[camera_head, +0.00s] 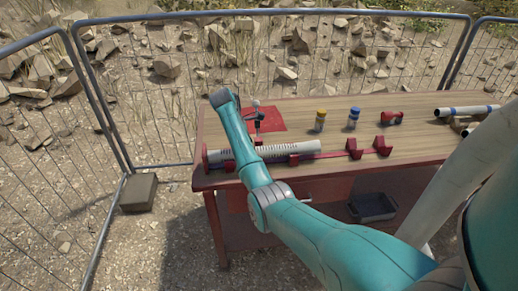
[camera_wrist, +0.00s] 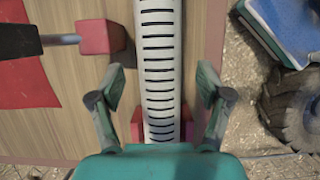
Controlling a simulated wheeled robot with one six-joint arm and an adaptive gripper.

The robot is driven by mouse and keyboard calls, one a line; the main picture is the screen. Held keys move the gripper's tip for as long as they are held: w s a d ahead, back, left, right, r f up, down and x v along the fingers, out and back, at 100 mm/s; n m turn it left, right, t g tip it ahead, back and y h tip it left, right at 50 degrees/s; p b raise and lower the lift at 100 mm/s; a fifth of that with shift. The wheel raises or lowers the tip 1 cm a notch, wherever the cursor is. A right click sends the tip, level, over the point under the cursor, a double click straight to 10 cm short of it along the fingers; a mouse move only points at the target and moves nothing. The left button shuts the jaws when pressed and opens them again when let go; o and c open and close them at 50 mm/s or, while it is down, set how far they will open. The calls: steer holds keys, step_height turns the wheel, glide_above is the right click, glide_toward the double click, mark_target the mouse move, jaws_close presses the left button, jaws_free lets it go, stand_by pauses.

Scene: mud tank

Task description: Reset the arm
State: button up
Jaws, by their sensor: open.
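My gripper (camera_wrist: 160,98) is open in the wrist view, with one finger on each side of a white slotted pipe (camera_wrist: 158,45). The fingers do not appear to touch it; I cannot tell the height above it. In the head view the slotted pipe (camera_head: 302,147) lies in red holders along the table's near side. My teal arm (camera_head: 243,140) is stretched out over the table's left part and crosses in front of the pipe. The gripper itself is not clearly seen there.
The wooden table (camera_head: 285,112) carries a red mat (camera_head: 262,120), a yellow-capped bottle (camera_head: 320,121), a blue-capped bottle (camera_head: 353,118), a red item (camera_head: 391,118) and empty red holders (camera_head: 382,146). White pipes (camera_head: 467,111) lie at right. Metal fencing (camera_head: 128,90) stands behind and left.

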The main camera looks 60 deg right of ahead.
steer(key=w+a, duration=0.2)
steer(key=w, duration=0.1)
steer(key=w+a, duration=0.3)
steer(key=shift+w+a, duration=0.3)
